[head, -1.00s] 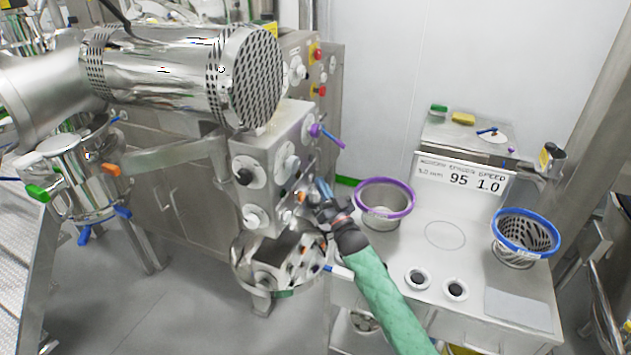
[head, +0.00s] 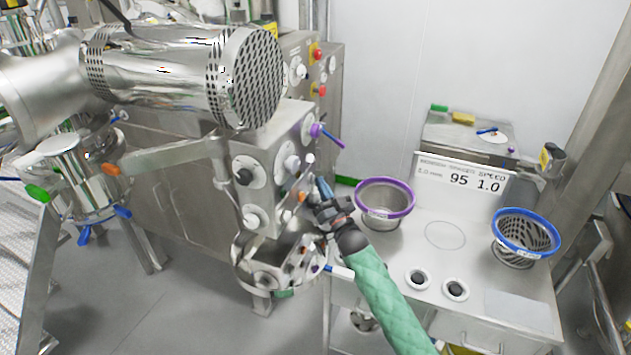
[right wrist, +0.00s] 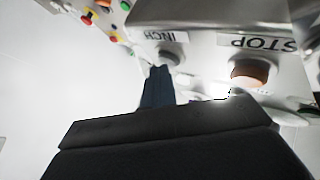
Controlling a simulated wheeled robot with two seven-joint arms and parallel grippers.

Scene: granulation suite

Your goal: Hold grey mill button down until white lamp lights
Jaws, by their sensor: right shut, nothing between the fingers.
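The control box (head: 270,150) of the mill stands left of centre in the head view. In the right wrist view a grey button (right wrist: 172,57) sits beside a label reading INCH, and an orange button (right wrist: 250,72) sits beside a STOP label. My right gripper (head: 323,187) is shut and empty at the box's right face. Its blue fingertips (right wrist: 158,72) are close beside the grey button; I cannot tell whether they touch it. A small pale knob or lamp (head: 310,159) shows above the fingers; whether it is lit is unclear. My left gripper is not in view.
A purple-rimmed bowl (head: 384,204) stands on the steel bench just right of my right gripper. A blue-rimmed basket (head: 526,236) and a display reading 95 and 1.0 (head: 465,177) are farther right. A purple lever (head: 328,135) sticks out above my fingers.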

